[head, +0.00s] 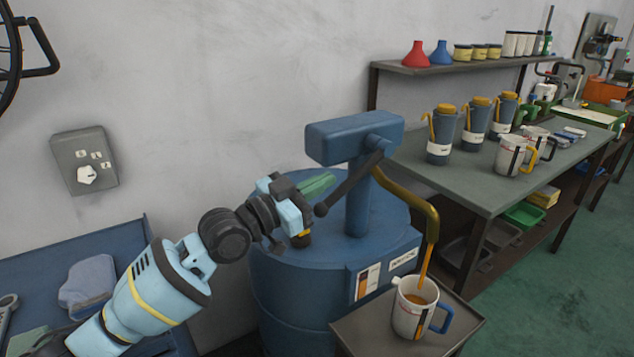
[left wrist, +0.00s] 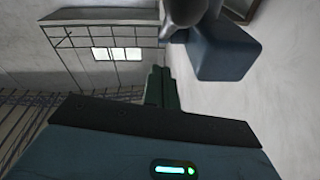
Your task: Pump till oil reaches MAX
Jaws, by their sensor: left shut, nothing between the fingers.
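The blue oil drum (head: 290,290) carries a pump with a blue head (head: 350,138), which also shows in the left wrist view (left wrist: 225,52). Its dark lever (head: 352,183) slants down to a round knob (head: 321,210). From the brass spout (head: 412,196) an orange oil stream (head: 424,262) runs into a white mug (head: 407,318) with a blue handle. Oil (head: 417,299) shows inside the mug; its level against any MAX mark is unclear. My left gripper (head: 331,178), with green fingers, is shut and empty above the knob; contact with the lever cannot be told.
The mug stands on a small stand (head: 360,336) before the drum. A bench (head: 480,180) at right holds several blue oil jugs (head: 440,140) and white mugs (head: 508,157). A shelf (head: 430,68) above holds funnels and tins. A blue surface (head: 120,248) lies at lower left.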

